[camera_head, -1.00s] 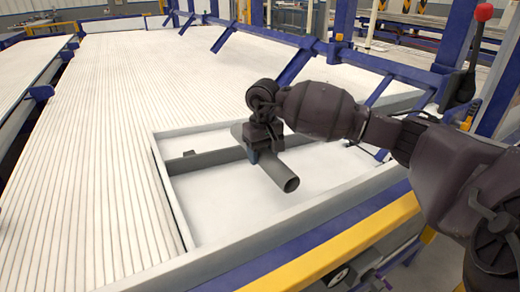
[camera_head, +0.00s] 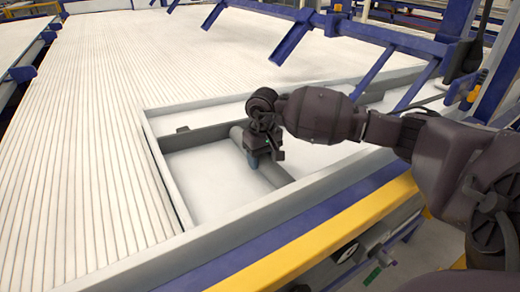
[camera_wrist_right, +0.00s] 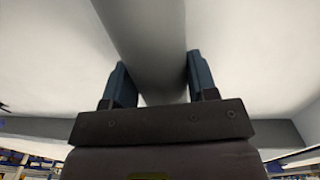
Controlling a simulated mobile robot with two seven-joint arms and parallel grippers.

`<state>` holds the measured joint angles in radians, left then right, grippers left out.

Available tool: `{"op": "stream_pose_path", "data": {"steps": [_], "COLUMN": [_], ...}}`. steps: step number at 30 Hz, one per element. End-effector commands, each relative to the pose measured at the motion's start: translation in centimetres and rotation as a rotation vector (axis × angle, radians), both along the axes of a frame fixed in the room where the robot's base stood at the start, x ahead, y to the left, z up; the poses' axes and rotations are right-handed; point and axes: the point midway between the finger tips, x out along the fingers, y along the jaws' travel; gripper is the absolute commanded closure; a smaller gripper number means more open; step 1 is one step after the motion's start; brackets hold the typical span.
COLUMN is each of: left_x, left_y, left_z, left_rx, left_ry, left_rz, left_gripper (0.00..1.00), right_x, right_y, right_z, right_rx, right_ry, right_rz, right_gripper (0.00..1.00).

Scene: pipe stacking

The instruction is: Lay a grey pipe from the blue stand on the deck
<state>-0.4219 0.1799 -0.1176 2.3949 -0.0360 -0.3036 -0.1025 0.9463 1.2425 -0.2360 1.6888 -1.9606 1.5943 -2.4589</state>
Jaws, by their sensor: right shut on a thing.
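My right gripper (camera_head: 255,160) is shut on a grey pipe (camera_head: 275,174) in the head view. The pipe runs slantwise inside a rectangular grey frame on the deck (camera_head: 90,130), with its near end by the frame's front bar. Whether it rests on the surface or hangs just above it, I cannot tell. In the right wrist view the pipe (camera_wrist_right: 145,35) runs between the two blue fingers of the right gripper (camera_wrist_right: 153,82), over a pale surface. My left gripper is not in view. I cannot pick out a separate blue stand holding pipes.
A grey crossbar (camera_head: 195,138) spans the frame behind the pipe. A yellow and blue edge rail (camera_head: 330,235) runs along the deck's front. Blue slanted struts (camera_head: 292,42) stand at the back right. The ribbed deck to the left is clear.

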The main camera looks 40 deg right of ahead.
Motion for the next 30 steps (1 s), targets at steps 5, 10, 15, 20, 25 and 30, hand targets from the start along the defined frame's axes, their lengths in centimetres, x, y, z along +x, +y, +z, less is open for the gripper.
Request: {"op": "stream_pose_path", "data": {"steps": [5, 10, 15, 20, 25, 30], "left_x": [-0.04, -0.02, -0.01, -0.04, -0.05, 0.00], "left_y": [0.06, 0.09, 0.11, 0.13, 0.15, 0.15], "left_z": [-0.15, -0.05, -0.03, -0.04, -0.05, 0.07], "left_rx": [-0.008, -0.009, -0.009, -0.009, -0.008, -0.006], "left_ry": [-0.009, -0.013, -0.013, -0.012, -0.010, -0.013], "left_rz": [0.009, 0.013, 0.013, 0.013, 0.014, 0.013], "left_gripper": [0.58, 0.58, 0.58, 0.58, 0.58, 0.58], "right_x": [0.01, 0.04, 0.04, 0.03, 0.02, 0.03], "right_y": [-0.03, -0.03, -0.03, -0.03, -0.03, -0.04], "right_z": [-0.56, -0.50, -0.49, -0.52, -0.55, -0.16], "right_rx": [-0.001, -0.001, -0.001, 0.000, 0.000, -0.002], "right_ry": [-0.001, -0.003, -0.003, -0.002, -0.002, -0.003], "right_rz": [0.000, -0.001, -0.001, -0.001, -0.001, -0.001], "right_gripper": [0.76, 0.76, 0.40, 0.18, 0.18, 0.18]}}
